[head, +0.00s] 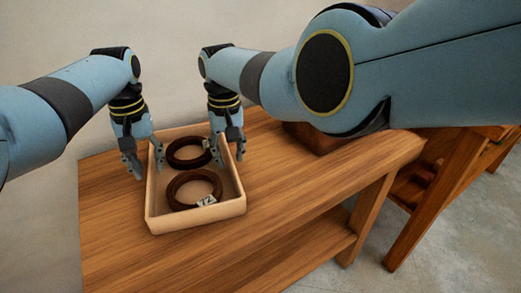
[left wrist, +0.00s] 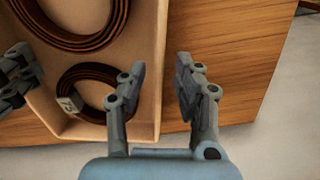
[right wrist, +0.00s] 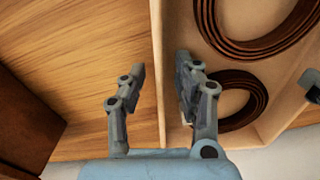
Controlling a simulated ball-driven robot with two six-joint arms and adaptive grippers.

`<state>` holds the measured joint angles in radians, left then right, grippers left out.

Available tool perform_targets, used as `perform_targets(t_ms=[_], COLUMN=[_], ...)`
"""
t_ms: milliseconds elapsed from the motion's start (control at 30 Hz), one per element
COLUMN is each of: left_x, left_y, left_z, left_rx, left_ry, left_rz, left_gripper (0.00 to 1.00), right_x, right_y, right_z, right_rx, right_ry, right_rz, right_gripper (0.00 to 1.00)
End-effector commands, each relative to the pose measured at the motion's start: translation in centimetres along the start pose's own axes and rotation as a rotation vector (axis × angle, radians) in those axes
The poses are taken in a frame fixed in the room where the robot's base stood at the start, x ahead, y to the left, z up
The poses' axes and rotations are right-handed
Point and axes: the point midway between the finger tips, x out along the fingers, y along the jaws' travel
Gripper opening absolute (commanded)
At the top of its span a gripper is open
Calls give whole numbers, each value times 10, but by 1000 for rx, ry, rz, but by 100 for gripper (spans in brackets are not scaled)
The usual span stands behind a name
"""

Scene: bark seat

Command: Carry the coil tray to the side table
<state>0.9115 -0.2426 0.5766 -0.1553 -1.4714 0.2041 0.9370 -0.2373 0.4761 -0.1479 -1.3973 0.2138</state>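The coil tray (head: 153,196) is a pale wooden tray with low walls, flat on a wooden table (head: 112,235). Two dark brown coils lie in it, a near one (head: 177,199) and a far one (head: 174,156), each with a small pale tag. My left gripper (head: 145,165) is open astride the tray's left wall, one finger inside and one outside; the wall (left wrist: 160,110) shows between its fingers. My right gripper (head: 229,152) is open astride the right wall, which also shows between its fingers in the right wrist view (right wrist: 157,90). Neither gripper visibly touches the wall.
A dark brown box (head: 318,138) stands on the table right of the tray, partly hidden by my right arm. Another wooden table (head: 440,180) stands at the right, its top mostly hidden. The tabletop in front of the tray is clear. Concrete floor shows at the lower right.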

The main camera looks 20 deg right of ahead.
Motion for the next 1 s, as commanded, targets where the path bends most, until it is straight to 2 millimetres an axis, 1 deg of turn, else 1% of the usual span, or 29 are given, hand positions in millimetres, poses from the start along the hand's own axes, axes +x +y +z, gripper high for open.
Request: perform_targets(t_ms=[67,300,400,500,667,767,867,1000], left_x=[-12,-68,-86,-97,-104,-105,-105,-104], left_y=[0,1,0,0,0,0,0,0], left_z=[0,0,0,0,1,1,1,1], left_rx=[-1,0,0,0,0,0,0,0], left_ry=[3,3,2,1,0,-1,-1,-1], left_rz=[2,2,1,0,0,0,0,0], left_gripper=[31,31,31,31,31,31,31,31], right_x=[0,0,0,0,-4,-14,-29,-63], right_y=[0,0,0,0,0,0,0,0], right_z=[0,0,0,0,-1,-1,0,-1], right_rx=[0,0,0,0,0,0,2,1], right_ry=[0,0,0,0,2,3,3,6], right_rz=[0,0,0,0,0,0,-1,-2], right_gripper=[31,31,31,31,31,31,31,31])
